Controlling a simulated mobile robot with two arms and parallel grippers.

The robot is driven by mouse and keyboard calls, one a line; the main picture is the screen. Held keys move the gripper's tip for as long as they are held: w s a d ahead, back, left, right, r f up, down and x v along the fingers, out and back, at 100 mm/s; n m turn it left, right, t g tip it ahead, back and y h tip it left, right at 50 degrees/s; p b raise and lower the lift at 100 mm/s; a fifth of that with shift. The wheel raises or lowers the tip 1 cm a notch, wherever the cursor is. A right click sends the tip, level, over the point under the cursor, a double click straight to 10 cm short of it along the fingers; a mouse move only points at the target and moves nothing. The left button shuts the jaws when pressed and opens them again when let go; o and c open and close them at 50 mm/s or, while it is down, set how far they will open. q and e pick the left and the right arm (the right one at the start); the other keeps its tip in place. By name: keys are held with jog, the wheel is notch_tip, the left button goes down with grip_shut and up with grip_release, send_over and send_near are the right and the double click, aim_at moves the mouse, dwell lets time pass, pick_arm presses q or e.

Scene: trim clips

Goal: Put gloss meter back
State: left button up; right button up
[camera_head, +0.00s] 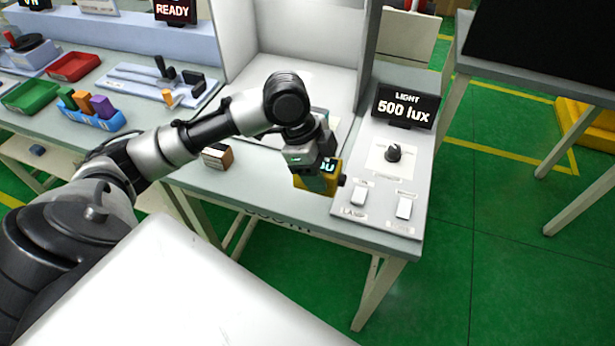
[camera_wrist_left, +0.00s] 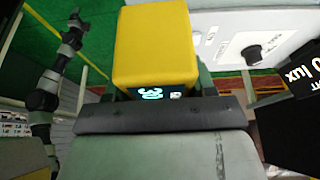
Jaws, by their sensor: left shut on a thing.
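The gloss meter is a yellow block with a small lit display. In the head view the gloss meter (camera_head: 317,182) hangs under my left gripper (camera_head: 314,168), near the front edge of the table and left of the light panel. In the left wrist view the gloss meter (camera_wrist_left: 155,48) fills the upper middle, with its dark display facing the camera. My left gripper is shut on it. Whether its underside touches anything is hidden.
The light panel (camera_head: 420,160) has a knob (camera_head: 393,153), two switches and a "500 lux" display (camera_head: 406,106). A white booth (camera_head: 300,45) stands behind. A small dark and brown block (camera_head: 217,157) lies left of the gripper. Coloured trays and a blue holder (camera_head: 95,119) stand further left.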

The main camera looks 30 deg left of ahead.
pick_arm(q)
jog(key=a+f, duration=0.1)
jog(key=w+a+f, duration=0.1)
jog(key=a, duration=0.1)
jog(key=w+a+f, duration=0.1)
jog(key=shift+w+a, duration=0.15)
jog(key=shift+a, duration=0.15)
jog(key=shift+w+a+f, duration=0.25)
jog(key=shift+a+f, duration=0.05)
jog(key=shift+a, duration=0.05)
notch_tip(320, 180, down, 4)
jog(key=shift+r+p, duration=0.1)
jog(key=shift+p, duration=0.5)
pick_arm(e)
jog(key=shift+s+d+r, duration=0.55)
jog(key=shift+s+d, duration=0.1)
pick_arm(q)
jog(key=shift+f, duration=0.25)
jog(key=o, duration=1)
jog(key=shift+o, duration=0.2)
pick_arm(e)
jog(key=shift+w+a, duration=0.1)
jog(key=shift+a, duration=0.15)
pick_arm(q)
jog(key=shift+r, duration=0.1)
pick_arm(e)
jog(key=shift+a, duration=0.1)
